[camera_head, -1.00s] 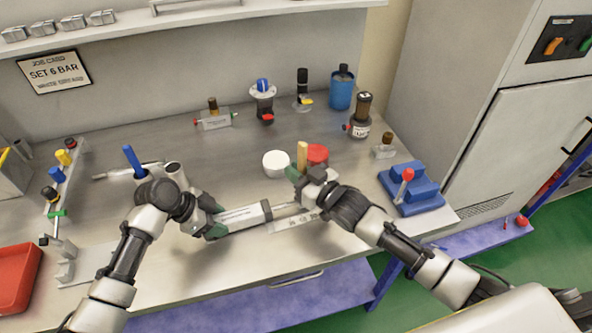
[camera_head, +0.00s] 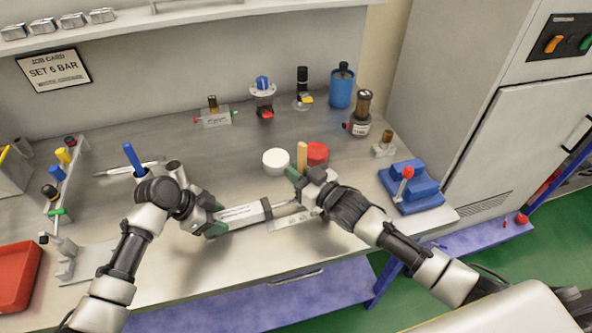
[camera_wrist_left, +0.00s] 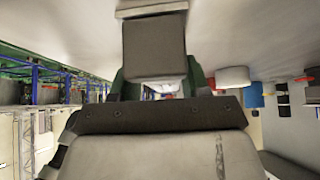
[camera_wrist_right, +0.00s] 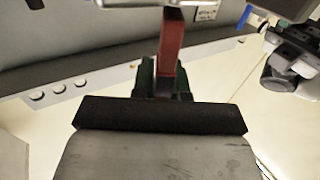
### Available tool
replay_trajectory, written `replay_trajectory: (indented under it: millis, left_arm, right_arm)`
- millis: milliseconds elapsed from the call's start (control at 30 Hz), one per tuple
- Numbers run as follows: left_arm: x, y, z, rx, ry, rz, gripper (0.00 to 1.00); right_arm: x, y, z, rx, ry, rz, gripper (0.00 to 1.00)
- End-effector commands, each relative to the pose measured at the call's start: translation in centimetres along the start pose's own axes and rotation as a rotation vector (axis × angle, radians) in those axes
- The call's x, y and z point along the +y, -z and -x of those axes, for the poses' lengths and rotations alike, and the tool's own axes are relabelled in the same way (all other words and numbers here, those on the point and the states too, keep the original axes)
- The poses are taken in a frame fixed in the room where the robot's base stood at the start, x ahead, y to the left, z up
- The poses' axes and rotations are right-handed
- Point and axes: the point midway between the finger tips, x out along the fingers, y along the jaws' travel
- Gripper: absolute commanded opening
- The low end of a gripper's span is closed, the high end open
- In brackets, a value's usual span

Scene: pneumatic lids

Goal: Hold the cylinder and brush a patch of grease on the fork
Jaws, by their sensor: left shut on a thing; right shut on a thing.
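The silver cylinder (camera_head: 242,216), with a white label, lies nearly level over the front of the bench. My left gripper (camera_head: 212,222) is shut on its left end. The cylinder's dark body also fills the top middle of the left wrist view (camera_wrist_left: 154,48). A thin rod (camera_head: 283,209) points right from the cylinder; the fork at its tip is hidden or too small to make out. My right gripper (camera_head: 303,178) is shut on a brush, whose wooden handle (camera_head: 302,156) stands upright. The handle looks reddish in the right wrist view (camera_wrist_right: 171,45). The bristles and any grease cannot be made out.
A white round tub (camera_head: 276,161) and a red round piece (camera_head: 316,153) stand just behind my right gripper. A blue block with a red-topped lever (camera_head: 410,188) is at the right. A blue-handled tool (camera_head: 133,158) stands near my left wrist. A red tray (camera_head: 15,280) is at far left.

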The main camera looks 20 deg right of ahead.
Motion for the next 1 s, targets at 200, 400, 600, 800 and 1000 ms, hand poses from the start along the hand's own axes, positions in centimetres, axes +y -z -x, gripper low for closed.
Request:
replay_trajectory:
  millis: [200, 400, 600, 800, 1000]
  left_arm:
    - [0.0, -0.1, 0.0, -0.001, 0.000, 0.001, 0.26]
    - [0.0, -0.1, 0.0, -0.001, 0.000, 0.001, 0.26]
    - [0.0, -0.1, 0.0, -0.001, 0.000, 0.001, 0.26]
    - [0.0, -0.1, 0.0, -0.001, 0.000, 0.001, 0.26]
    - [0.0, 0.0, 0.0, -0.001, 0.000, 0.001, 0.26]
  right_arm:
    - [-0.3, 0.1, 0.7, 0.000, 0.000, -0.001, 0.00]
    - [-0.4, 0.2, 0.8, 0.001, 0.000, 0.000, 0.00]
    - [-0.1, 0.1, 0.3, 0.001, 0.000, 0.001, 0.00]
    - [0.1, 0.0, -0.1, 0.000, -0.001, 0.001, 0.00]
    - [0.3, -0.1, -0.6, 0.001, 0.000, 0.001, 0.00]
